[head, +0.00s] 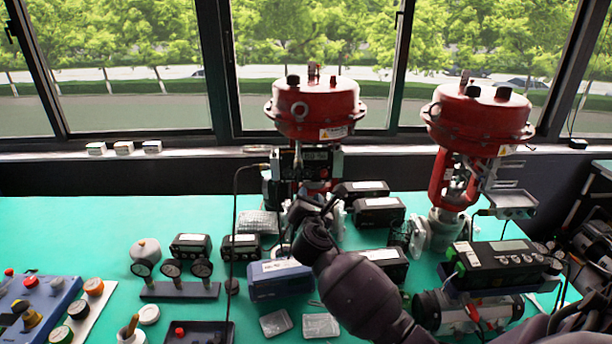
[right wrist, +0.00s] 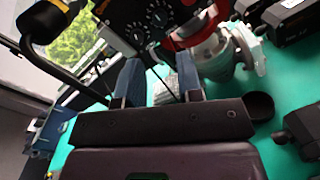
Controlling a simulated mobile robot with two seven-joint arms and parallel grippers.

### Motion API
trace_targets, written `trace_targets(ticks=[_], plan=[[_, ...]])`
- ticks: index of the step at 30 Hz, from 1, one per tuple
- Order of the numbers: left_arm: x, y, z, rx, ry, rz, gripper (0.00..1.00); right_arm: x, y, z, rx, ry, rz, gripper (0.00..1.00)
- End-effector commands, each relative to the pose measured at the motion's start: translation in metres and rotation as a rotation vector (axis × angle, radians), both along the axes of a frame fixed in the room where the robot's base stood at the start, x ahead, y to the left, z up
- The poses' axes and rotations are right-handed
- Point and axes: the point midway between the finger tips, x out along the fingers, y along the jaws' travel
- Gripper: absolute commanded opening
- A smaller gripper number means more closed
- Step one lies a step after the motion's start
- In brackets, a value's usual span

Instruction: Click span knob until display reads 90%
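The left red valve (head: 315,108) stands on the green table by the window. A black positioner (head: 312,157) is mounted on it; the display is too small to read. In the right wrist view the positioner panel (right wrist: 145,22) shows several dark round knobs with pale markings; I cannot tell which is the span knob. My right gripper (head: 300,208) is just in front of and below the positioner. In the right wrist view its two fingers (right wrist: 159,68) are apart with nothing held between them, pointing toward the panel, with no visible contact. My left gripper is not in view.
A second red valve (head: 478,118) stands at right. Several black boxes, such as this one (head: 378,211), a blue box (head: 281,279) and three gauges (head: 172,269) crowd the table (head: 85,225). A thin black cable (head: 234,215) hangs left of the positioner. The table's left back is clear.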

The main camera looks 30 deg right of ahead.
Motion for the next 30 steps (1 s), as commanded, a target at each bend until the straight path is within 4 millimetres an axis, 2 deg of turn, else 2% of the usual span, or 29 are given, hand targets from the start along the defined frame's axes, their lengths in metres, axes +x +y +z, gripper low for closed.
trace_targets(ticks=[7,21,30], plan=[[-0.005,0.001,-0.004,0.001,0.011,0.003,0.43,0.011,-0.007,0.0,-0.029,0.019,0.0,0.34],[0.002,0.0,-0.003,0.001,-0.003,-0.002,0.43,0.073,-0.045,0.0,-0.025,0.016,0.0,0.34],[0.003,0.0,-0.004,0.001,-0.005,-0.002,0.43,0.091,-0.056,0.0,-0.025,0.017,0.002,0.34]])
